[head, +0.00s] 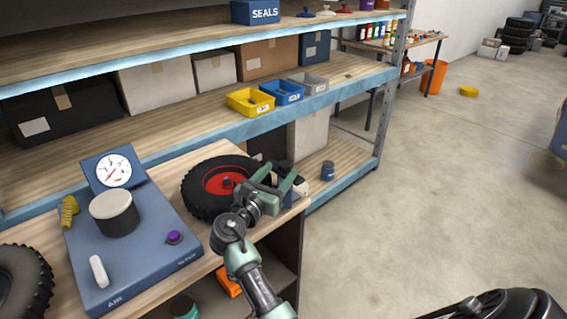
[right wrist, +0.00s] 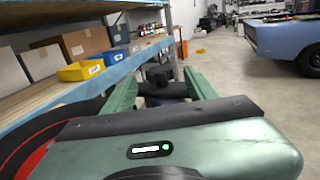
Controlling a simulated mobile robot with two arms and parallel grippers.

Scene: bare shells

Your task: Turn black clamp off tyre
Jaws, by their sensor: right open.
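The black tyre (head: 196,197) with a red rim (head: 226,182) lies flat on the workbench; part of it shows at the lower left of the right wrist view (right wrist: 22,135). The black clamp (right wrist: 160,75) stands between my right gripper's fingers in the right wrist view, near the tyre's right side. My right gripper (head: 279,180) is open, with one finger on each side of the clamp. I cannot tell whether the fingers touch it. In the head view the gripper hides most of the clamp. My left gripper is not in view.
A blue air station (head: 150,255) with a gauge (head: 113,170) stands left of the tyre. Another tyre (head: 22,285) is at the lower left. Shelves with yellow (head: 250,101) and blue bins (head: 282,92) rise behind. A small dark jar (head: 328,170) stands right.

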